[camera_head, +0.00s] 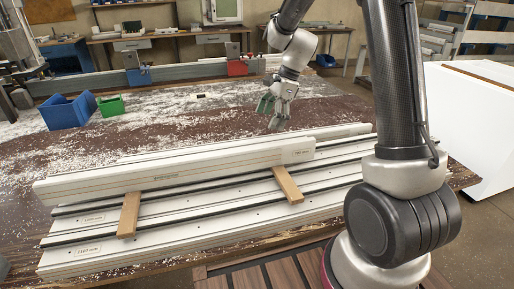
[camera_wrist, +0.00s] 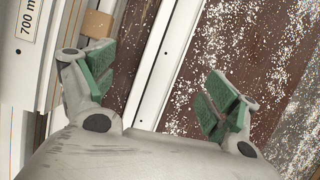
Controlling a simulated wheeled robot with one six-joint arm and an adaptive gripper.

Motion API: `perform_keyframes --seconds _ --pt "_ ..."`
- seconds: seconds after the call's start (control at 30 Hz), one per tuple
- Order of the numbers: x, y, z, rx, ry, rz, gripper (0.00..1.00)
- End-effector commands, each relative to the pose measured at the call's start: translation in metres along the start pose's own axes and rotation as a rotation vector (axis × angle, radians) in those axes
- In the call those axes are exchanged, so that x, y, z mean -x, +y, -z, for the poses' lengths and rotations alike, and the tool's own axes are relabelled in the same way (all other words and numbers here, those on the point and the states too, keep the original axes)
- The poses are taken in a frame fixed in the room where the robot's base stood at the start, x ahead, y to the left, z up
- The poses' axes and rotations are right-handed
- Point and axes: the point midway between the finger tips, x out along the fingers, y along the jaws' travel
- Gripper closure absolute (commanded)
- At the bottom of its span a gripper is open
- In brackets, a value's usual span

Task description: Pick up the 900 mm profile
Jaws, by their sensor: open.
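Several long white profiles lie stacked on the bench. I cannot read a 900 mm label on any of them. The front upper profile (camera_head: 180,175) has an end label too small to read in the head view. Another white profile (camera_head: 345,131) shows behind it. In the wrist view a label reading 700 mm is on a profile (camera_wrist: 20,70) at the left. My gripper (camera_head: 273,107) is open and empty above the bench behind the stack. In the wrist view its green-padded fingers (camera_wrist: 160,88) stand apart, with a white profile (camera_wrist: 170,55) in the gap between them from this angle.
Wooden spacer strips (camera_head: 129,215) (camera_head: 287,185) lie under the upper profile. Lower profiles (camera_head: 90,262) lie along the front. A blue bin (camera_head: 68,111) and a green bin (camera_head: 111,106) stand at the back left. White chips litter the bench top.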

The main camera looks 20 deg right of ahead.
Motion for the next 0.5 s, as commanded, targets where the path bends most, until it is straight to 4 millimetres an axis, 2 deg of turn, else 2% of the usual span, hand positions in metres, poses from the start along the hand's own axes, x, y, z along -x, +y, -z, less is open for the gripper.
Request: perform_keyframes --seconds 0.03,0.17,0.5 --pt "-0.009 -0.005 0.001 -0.036 -0.008 -0.008 0.12" --pt "-0.026 -0.011 0.002 -0.086 -0.018 -0.015 0.12" --pt "-0.071 -0.007 -0.003 -0.090 -0.018 -0.017 0.12"
